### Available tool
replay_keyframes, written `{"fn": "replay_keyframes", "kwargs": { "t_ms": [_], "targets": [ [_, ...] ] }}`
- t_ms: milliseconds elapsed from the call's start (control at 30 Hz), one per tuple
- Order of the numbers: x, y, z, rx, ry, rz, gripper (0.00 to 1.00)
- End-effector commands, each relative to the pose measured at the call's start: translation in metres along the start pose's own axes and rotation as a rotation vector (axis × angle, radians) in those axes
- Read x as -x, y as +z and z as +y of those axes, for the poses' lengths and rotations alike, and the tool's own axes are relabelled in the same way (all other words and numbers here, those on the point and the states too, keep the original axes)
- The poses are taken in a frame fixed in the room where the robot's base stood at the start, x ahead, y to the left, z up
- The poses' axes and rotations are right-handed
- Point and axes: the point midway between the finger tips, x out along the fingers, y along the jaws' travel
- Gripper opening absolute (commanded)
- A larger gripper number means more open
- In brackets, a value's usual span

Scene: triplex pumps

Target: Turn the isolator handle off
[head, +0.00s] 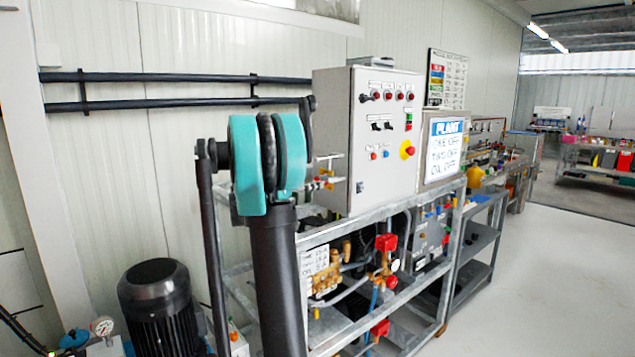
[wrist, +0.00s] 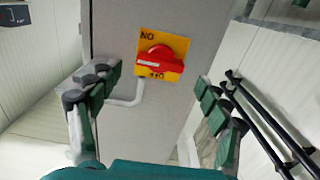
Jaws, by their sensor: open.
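The isolator handle (wrist: 160,60) is a red rotary knob on a yellow plate (wrist: 180,45). It is mounted on a flat grey panel face (wrist: 115,35) in the wrist view. The plate's lettering appears upside down, with a word like ON at its upper left and another marking at its lower edge. A pale stripe lies across the red knob, roughly level in the picture. My gripper (wrist: 160,85) is open and empty. Its green-padded fingers stand left and right of the handle, apart from it. The head view does not clearly show the handle or my fingers.
The grey control cabinet (head: 366,140) stands on a metal frame (head: 400,205). Black pipes (head: 180,77) run along the wall to its left. A motor (head: 157,305) stands low at left. A PLANT sign (head: 446,145) is right of the cabinet. The floor (head: 545,260) at right is clear.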

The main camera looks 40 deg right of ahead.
Motion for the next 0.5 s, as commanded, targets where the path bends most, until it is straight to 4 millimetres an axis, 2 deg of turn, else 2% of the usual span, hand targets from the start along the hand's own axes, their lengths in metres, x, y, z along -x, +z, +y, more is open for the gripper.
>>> {"fn": "replay_keyframes", "kwargs": {
  "t_ms": [33,200,500],
  "targets": [
    [-0.01,0.0,0.001,0.0,0.002,0.0,0.78],
    [-0.03,0.0,0.001,0.0,0.002,0.0,0.78],
    [-0.039,0.0,0.0,0.0,-0.001,0.0,0.78]
  ]
}}
